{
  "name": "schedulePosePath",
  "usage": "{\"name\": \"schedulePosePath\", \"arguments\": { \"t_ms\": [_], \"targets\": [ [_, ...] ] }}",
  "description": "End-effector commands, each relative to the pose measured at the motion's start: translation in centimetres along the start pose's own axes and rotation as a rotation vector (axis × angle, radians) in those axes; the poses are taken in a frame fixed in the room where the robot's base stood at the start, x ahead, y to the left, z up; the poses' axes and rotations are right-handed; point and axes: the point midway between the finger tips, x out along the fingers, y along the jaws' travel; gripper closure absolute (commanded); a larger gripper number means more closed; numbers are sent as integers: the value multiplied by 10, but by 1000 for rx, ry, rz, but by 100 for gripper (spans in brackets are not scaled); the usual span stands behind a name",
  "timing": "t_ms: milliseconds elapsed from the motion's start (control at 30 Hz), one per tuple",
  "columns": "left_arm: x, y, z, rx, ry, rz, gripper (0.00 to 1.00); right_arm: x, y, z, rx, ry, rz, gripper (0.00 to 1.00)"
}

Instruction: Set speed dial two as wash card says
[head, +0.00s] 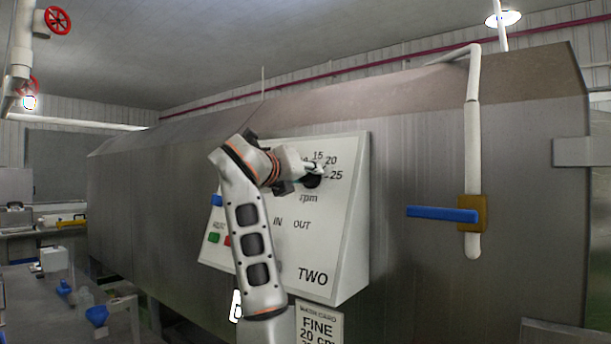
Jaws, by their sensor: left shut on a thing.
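Speed dial two is a black knob (312,182) on the white control box marked TWO (335,235). Its rpm scale shows 15, 20 and 25 around the upper right; my arm covers the left part. My left gripper (313,171) is shut on the knob. The fingers hide much of the knob, and I cannot tell which number its pointer faces. The wash card (318,325) hangs below the box, reads FINE and 20 rpm, and its lower part is cut off by the frame edge. My right gripper is not in view.
The box sits on a large grey metal drum housing (430,130). To its right a white pipe (473,130) carries a blue valve lever (440,213). IN and OUT labels and green and red buttons are on the box. A bench with blue funnels (97,315) stands lower left.

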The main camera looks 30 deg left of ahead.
Motion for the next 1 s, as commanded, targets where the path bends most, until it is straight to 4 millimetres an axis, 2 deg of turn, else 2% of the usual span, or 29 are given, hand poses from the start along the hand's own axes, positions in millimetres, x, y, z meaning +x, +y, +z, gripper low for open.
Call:
{"name": "schedulePosePath", "arguments": {
  "t_ms": [400, 967, 1000],
  "targets": [
    [1, 2, 0, -192, 12, 76, 89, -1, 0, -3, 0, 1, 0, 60],
    [2, 4, -2, -220, 17, 88, 89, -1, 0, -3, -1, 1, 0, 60],
    [2, 4, -2, -220, 17, 88, 58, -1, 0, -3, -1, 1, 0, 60]
  ]
}}
